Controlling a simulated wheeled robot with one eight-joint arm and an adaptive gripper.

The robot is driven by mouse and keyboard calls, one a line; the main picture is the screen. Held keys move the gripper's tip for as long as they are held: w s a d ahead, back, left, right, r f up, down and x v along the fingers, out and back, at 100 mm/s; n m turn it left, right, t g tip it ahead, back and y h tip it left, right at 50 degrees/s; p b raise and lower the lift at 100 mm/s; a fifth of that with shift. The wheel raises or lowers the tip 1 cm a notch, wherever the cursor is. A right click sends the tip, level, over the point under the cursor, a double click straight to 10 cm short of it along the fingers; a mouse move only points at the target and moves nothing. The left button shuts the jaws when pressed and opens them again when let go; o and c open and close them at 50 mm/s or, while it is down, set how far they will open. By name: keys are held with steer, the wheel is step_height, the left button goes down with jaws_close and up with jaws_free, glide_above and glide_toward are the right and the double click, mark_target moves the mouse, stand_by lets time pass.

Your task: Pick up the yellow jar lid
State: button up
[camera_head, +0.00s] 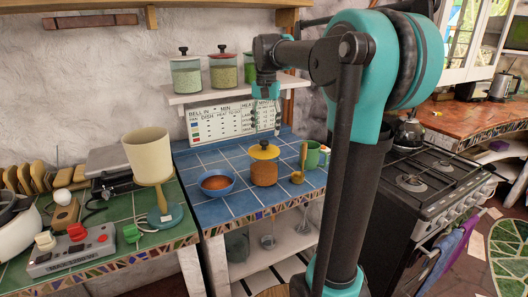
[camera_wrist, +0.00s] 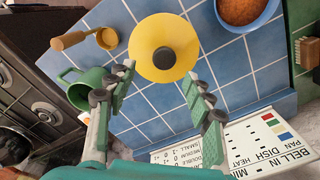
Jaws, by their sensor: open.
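The yellow jar lid (camera_head: 263,152) with a black knob sits on an orange-brown jar (camera_head: 264,174) on the blue tiled counter. In the wrist view the lid (camera_wrist: 178,32) is a yellow disc at the top centre, just beyond the fingertips; the jar is hidden beneath it. My gripper (camera_head: 265,126) hangs above and behind the jar in the head view, pointing down. In the wrist view my gripper (camera_wrist: 162,78) is open and empty, its two fingers spread apart below the lid and not closed on it.
A blue bowl (camera_head: 217,190) stands left of the jar. A wooden-handled ladle (camera_head: 303,158) and a green mug (camera_head: 313,155) stand to its right. A shelf (camera_head: 197,98) with several glass jars and a printed sign (camera_head: 215,123) are behind. Front blue tiles are clear.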

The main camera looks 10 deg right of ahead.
mark_target(264, 141)
steer(key=f, duration=0.4)
steer(key=shift+s+a+f, duration=0.25)
steer(key=shift+s+a, duration=0.1)
steer(key=shift+a, duration=0.05)
steer(key=shift+f, duration=0.55)
jaws_close()
steer(key=shift+r, duration=0.1)
